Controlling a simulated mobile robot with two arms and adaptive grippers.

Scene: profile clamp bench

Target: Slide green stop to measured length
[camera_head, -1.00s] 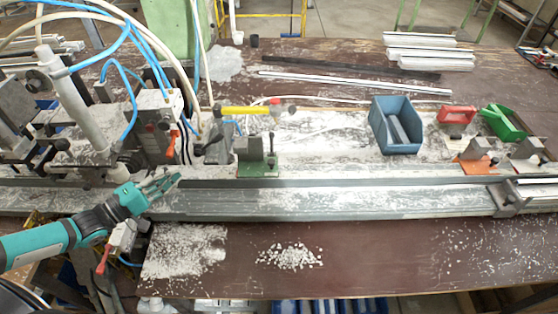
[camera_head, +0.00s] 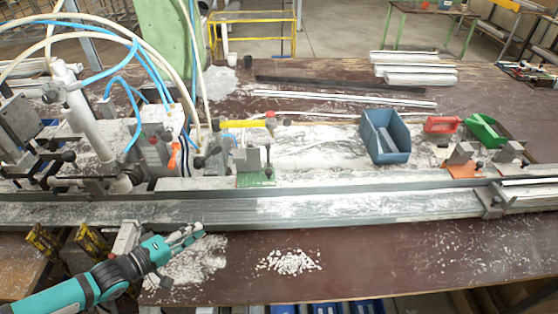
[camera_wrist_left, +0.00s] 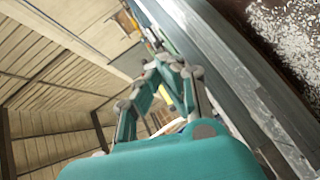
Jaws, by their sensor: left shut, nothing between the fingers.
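A grey block stop on a green base (camera_head: 256,178) sits on the bench rail (camera_head: 330,208), left of the middle in the head view. A small upright lever stands on it. My left gripper (camera_head: 198,232) is shut and empty, in front of the rail and to the left of the green-based stop, apart from it. In the left wrist view my left gripper's fingers (camera_wrist_left: 172,75) are close together beside the long grey rail (camera_wrist_left: 225,65). The stop cannot be made out there. My right gripper is not in view.
A blue bin (camera_head: 385,138) stands behind the rail. A metal clamp block (camera_head: 490,200) sits on the rail's right end. White chips (camera_head: 290,262) lie in front. Hoses and a clamp machine crowd the left.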

